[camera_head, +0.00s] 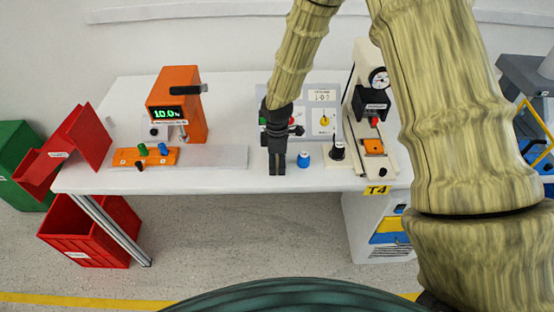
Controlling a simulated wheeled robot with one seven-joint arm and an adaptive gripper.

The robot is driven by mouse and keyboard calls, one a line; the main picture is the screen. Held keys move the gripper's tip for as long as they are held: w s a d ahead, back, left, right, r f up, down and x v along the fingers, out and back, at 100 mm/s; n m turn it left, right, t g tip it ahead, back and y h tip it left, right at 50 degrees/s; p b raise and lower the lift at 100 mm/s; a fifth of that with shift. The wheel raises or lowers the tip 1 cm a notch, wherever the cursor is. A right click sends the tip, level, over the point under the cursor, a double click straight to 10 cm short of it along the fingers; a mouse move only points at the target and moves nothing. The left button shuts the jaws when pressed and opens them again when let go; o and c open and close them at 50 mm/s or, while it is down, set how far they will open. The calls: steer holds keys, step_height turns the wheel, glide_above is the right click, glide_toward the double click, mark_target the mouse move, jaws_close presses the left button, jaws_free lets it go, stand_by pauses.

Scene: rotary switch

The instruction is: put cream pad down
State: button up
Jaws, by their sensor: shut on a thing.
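My gripper (277,168) is black and points down over the front of the white table. Its fingers are closed together on something; what lies between them is too small and dark to make out. A small cream pad (340,164) with a black knob (338,151) above it lies to the right of my gripper, near the table's front edge. A blue knob (304,159) stands between my gripper and the cream pad. I cannot tell whether my fingertips touch the table.
Behind my gripper stands a grey panel (325,103) with a display. At left are an orange meter (190,92), an orange strip with knobs (130,158) and a grey plate (218,157). A cream press with a dial (390,165) stands right. Red bins (90,235) sit left.

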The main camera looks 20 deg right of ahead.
mark_target(277, 162)
steer(key=shift+s+f, duration=0.25)
steer(key=shift+f, duration=0.2)
steer(key=shift+s+f, duration=0.1)
steer(key=shift+f, duration=0.05)
steer(key=shift+c, duration=0.6)
steer(key=o, duration=1)
steer(key=shift+o, duration=0.9)
steer(key=shift+w+f, duration=0.2)
steer(key=shift+f, duration=0.05)
steer(key=shift+r, duration=0.15)
steer(key=shift+w+r, duration=0.1)
steer(key=shift+r, duration=0.05)
steer(key=shift+r, duration=0.7)
step_height(277, 162, up, 12)
steer(key=b, duration=0.2)
steer(key=shift+f, duration=0.15)
